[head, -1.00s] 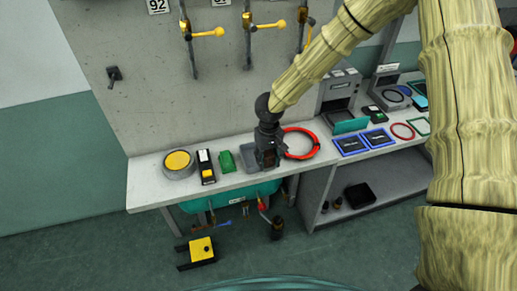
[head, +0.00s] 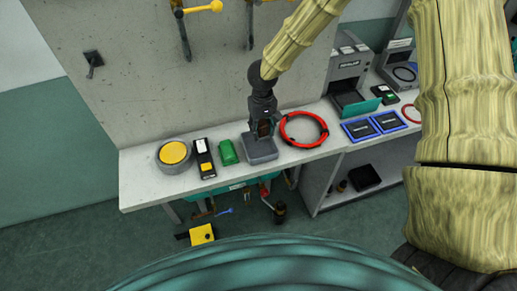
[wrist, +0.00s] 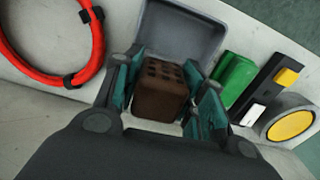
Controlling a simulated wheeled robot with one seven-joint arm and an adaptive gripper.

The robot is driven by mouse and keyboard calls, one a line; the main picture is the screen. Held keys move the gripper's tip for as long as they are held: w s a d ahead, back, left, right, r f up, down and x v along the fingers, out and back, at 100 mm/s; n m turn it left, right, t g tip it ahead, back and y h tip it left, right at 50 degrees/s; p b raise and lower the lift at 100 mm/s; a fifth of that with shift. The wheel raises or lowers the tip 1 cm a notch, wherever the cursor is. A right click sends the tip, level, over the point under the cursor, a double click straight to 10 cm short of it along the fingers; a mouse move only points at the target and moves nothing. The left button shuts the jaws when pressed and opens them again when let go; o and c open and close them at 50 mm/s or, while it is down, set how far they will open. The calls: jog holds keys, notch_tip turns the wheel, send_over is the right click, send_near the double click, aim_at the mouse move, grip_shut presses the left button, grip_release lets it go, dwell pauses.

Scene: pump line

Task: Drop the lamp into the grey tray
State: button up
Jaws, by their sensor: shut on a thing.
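My gripper (wrist: 168,98) is shut on a brown, box-shaped thing with rows of dark holes, which I take to be the lamp (wrist: 162,90). The lamp sits between the teal finger pads. The grey tray (wrist: 185,22) is a shallow rimmed tray below and beyond the lamp in the wrist view. In the head view my gripper (head: 263,131) points down over the grey tray (head: 262,155) on the bench. The lamp and fingers hide part of the tray, and I cannot tell how high the lamp is above its floor.
A green block (head: 228,152), a black device (head: 204,158) with white and yellow parts, and a round grey pot (head: 173,154) with a yellow top stand left of the tray. A red ring (head: 304,129) lies close on its right. Blue-framed panels (head: 374,127) lie farther right.

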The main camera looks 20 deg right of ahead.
jog(key=shift+w+f+b, duration=0.2)
jog(key=shift+f+b, duration=0.6)
jog(key=shift+f, duration=0.3)
jog(key=shift+s+f+b, duration=0.2)
jog(key=shift+f+b, duration=0.4)
jog(key=shift+b, duration=0.3)
jog(key=shift+w+f+b, duration=0.15)
jog(key=shift+f+b, duration=0.15)
jog(key=o, duration=1.1)
jog(key=shift+a, duration=0.1)
jog(key=shift+o, duration=0.2)
jog(key=shift+r, duration=0.15)
notch_tip(320, 180, up, 12)
jog(key=shift+f, duration=0.1)
